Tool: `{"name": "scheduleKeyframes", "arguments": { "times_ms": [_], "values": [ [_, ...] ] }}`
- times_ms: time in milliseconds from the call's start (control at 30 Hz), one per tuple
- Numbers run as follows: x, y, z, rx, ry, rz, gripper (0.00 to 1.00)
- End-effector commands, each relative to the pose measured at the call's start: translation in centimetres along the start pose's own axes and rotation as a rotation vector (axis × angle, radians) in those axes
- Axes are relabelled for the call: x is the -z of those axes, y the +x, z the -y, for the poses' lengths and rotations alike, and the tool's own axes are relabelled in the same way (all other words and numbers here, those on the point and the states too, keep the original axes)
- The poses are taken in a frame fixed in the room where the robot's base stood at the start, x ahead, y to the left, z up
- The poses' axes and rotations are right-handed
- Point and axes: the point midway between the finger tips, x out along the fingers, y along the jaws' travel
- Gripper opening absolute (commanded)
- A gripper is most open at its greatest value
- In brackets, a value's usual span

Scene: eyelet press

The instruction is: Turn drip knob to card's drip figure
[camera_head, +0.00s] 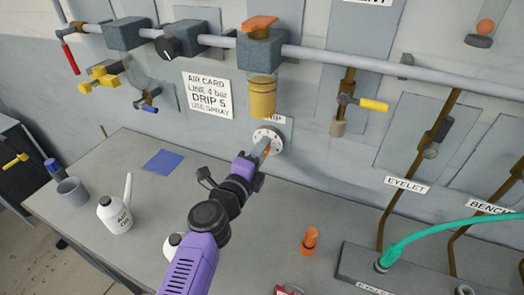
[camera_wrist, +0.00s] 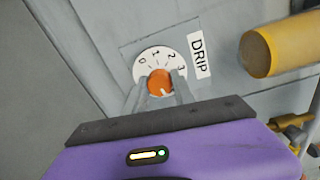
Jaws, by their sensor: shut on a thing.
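The air card (camera_head: 208,95) on the wall reads "LINE 4 bar", "DRIP 5", "USE SPRAY". The orange drip knob (camera_wrist: 159,79) sits at the centre of a white round dial (camera_wrist: 148,58), which also shows in the head view (camera_head: 278,141). My gripper (camera_wrist: 159,88) is shut on the knob, one finger on each side. Figures 0, 1, 2 and 3 are readable around the dial's upper part; the lower part is hidden behind my fingers and gripper body. A small pale mark shows near the knob's lower edge; its exact figure cannot be read.
A yellow cylinder (camera_head: 263,97) hangs just above the dial, under a grey block with an orange handle (camera_head: 260,23). A pipe runs along the wall above. An oil can (camera_head: 115,213), blue square (camera_head: 163,162) and orange piece (camera_head: 309,240) are on the bench.

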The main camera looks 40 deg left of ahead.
Motion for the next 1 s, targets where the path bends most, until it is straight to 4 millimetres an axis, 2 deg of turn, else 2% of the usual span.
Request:
{"name": "scheduleKeyframes", "arguments": {
  "times_ms": [667, 700, 800, 1000],
  "values": [
    [0.2, 0.0, -0.23, -0.004, 0.067, -0.001, 0.0],
    [0.2, 0.01, -0.24, -0.004, 0.067, -0.001, 0.32],
    [0.18, 0.0, -0.21, -0.003, 0.067, -0.001, 0.52],
    [0.1, 0.0, -0.12, -0.002, 0.067, 0.0, 0.52]
  ]
}}
